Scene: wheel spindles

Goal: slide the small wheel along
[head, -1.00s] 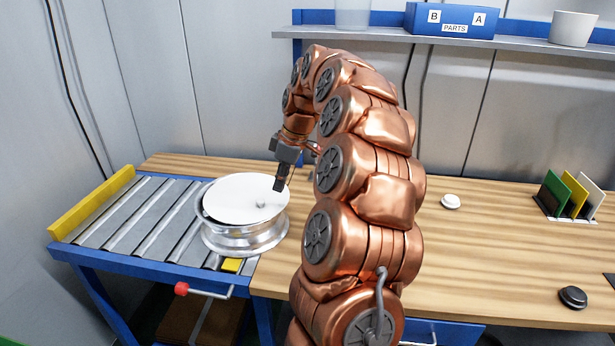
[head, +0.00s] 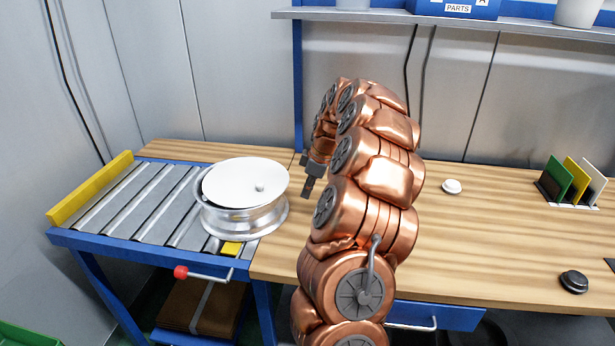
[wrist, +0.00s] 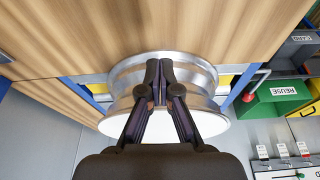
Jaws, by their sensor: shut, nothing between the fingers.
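The small wheel (head: 240,219) is a shiny silver rim with a white disc on top. It lies flat at the right end of the roller conveyor (head: 150,205), next to the wooden bench. In the wrist view the wheel (wrist: 203,83) shows straight beyond the fingers, which hide its middle. My gripper (head: 306,192) is low over the bench, just right of the wheel. In the head view a small gap shows between them; I cannot tell their exact distance. The fingertips (wrist: 159,66) are together and empty.
A yellow end stop (head: 90,189) closes the conveyor's left end. A small yellow block (head: 231,248) sits at its front right edge, above a red-knobbed lever (head: 181,272). The bench (head: 480,240) holds a white disc (head: 451,186), a black disc (head: 573,281) and a plate rack (head: 570,187).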

